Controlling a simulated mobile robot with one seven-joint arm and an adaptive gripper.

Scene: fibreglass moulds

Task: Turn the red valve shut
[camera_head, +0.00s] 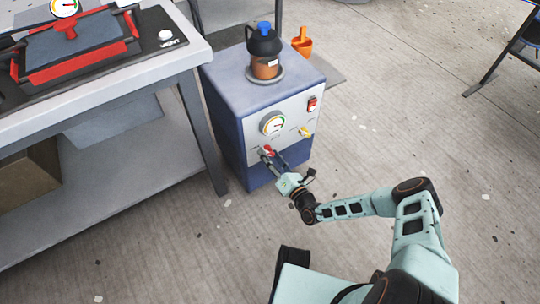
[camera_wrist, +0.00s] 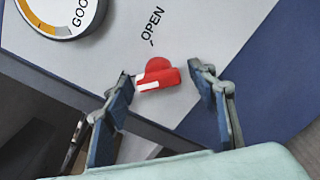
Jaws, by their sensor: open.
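The red valve (camera_wrist: 158,75) is a small red knob with a white mark, on the pale front panel of a blue cabinet (camera_head: 228,133). In the wrist view it sits between the two open fingers of my gripper (camera_wrist: 162,90), with a gap on the right side; the left fingertip is close to its white-marked end. The word OPEN is printed above it, and the white mark does not point at that word. In the head view the red valve (camera_head: 269,150) shows just beyond the fingertips of my gripper (camera_head: 273,160). I cannot tell whether any finger touches it.
A round gauge (camera_head: 273,124), a yellow valve (camera_head: 305,132) and a red switch (camera_head: 312,104) share the panel. A pot with an amber cup (camera_head: 265,67) stands on the cabinet top. A workbench (camera_head: 150,72) with a red-framed mould stands at left.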

